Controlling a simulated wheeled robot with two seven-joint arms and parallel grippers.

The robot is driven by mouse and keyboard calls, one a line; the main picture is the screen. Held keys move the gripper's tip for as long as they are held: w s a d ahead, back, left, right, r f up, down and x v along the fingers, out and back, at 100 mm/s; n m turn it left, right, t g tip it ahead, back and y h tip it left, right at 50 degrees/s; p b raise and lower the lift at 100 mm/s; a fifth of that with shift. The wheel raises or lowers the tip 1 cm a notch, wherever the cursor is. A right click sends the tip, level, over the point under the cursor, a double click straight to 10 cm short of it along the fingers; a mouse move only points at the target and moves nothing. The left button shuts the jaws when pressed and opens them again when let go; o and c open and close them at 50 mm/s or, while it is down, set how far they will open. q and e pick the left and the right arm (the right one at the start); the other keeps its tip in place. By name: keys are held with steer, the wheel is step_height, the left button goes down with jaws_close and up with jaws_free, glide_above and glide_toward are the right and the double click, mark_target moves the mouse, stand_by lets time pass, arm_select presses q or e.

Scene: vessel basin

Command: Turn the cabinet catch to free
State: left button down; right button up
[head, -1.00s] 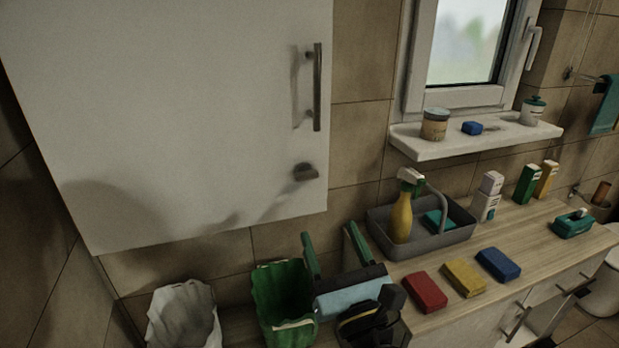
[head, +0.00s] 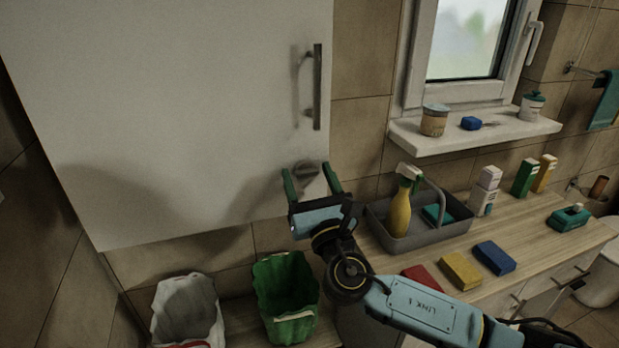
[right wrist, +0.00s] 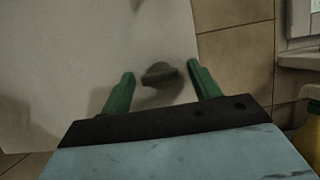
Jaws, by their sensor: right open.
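The white cabinet door (head: 180,110) is shut on the wall at the upper left. Its small dark catch (head: 308,172) sits near the lower right corner, below a long metal handle (head: 317,88). My right gripper (head: 311,178) is open, with one green finger on each side of the catch in the picture. In the right wrist view the catch (right wrist: 160,73) lies between the two fingertips (right wrist: 163,72), with a gap on both sides; its knob looks roughly level. Whether the fingertips reach its depth is hard to tell. My left gripper is not in view.
Below the cabinet stand a green bin (head: 286,296) and a whitish bin (head: 187,312). To the right, a counter holds a grey caddy (head: 425,238) with a yellow spray bottle (head: 400,213), plus red, yellow (head: 461,270) and blue (head: 494,257) blocks. A window shelf (head: 475,136) juts out above.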

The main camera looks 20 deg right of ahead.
steer(key=shift+c, duration=0.3)
steer(key=c, duration=0.9)
